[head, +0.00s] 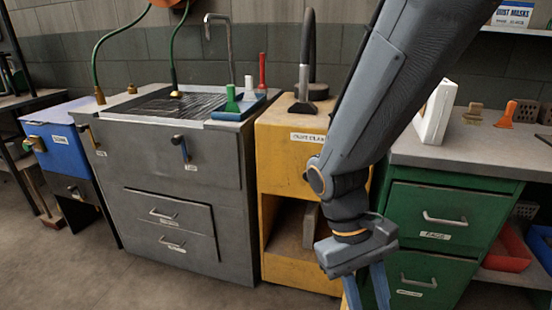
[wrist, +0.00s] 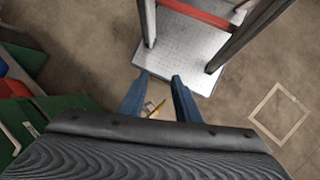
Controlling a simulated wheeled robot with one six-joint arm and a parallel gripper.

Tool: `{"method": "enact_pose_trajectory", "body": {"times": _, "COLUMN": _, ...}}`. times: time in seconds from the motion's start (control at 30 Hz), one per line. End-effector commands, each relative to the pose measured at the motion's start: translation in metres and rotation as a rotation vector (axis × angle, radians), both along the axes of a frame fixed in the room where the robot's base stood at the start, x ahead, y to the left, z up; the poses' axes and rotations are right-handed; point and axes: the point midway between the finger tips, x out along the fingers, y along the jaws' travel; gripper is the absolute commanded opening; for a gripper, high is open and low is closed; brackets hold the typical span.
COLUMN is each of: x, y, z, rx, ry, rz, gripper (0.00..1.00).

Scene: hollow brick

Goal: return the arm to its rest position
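My arm comes down from the top right of the head view, in front of the yellow cabinet and the green drawer unit. My gripper (head: 367,298) points down at the lower edge of that view, where its blue fingers are partly cut off. In the wrist view both blue fingers of my gripper (wrist: 158,78) show with a clear gap between them. Nothing is held between the fingertips. A small yellow-orange thing (wrist: 153,108) shows beyond the gap, too small to identify.
A grey sink cabinet (head: 170,195) stands left of the yellow cabinet (head: 283,150). The green drawer unit (head: 445,205) stands at right, with a white block (head: 435,112) on its top. Bare floor (head: 130,280) is clear at front left.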

Motion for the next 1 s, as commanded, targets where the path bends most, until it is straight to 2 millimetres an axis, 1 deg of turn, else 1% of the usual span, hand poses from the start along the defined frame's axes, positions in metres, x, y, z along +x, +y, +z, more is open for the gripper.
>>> {"method": "enact_pose_trajectory", "body": {"times": 0.03, "x": 0.007, "y": 0.002, "z": 0.009, "rx": 0.046, "ry": -0.055, "rz": -0.034, "gripper": 0.29}}
{"method": "enact_pose_trajectory", "body": {"times": 0.1, "x": 0.015, "y": 0.006, "z": 0.018, "rx": 0.096, "ry": -0.115, "rz": -0.066, "gripper": 0.29}}
{"method": "enact_pose_trajectory", "body": {"times": 0.3, "x": 0.033, "y": 0.010, "z": 0.039, "rx": 0.191, "ry": -0.243, "rz": -0.127, "gripper": 0.29}}
{"method": "enact_pose_trajectory", "body": {"times": 0.6, "x": 0.052, "y": 0.011, "z": 0.066, "rx": 0.280, "ry": -0.395, "rz": -0.186, "gripper": 0.29}}
{"method": "enact_pose_trajectory", "body": {"times": 0.67, "x": 0.055, "y": 0.011, "z": 0.072, "rx": 0.291, "ry": -0.418, "rz": -0.194, "gripper": 0.29}}
{"method": "enact_pose_trajectory", "body": {"times": 1.0, "x": 0.052, "y": 0.000, "z": 0.092, "rx": 0.271, "ry": -0.411, "rz": -0.214, "gripper": 0.29}}
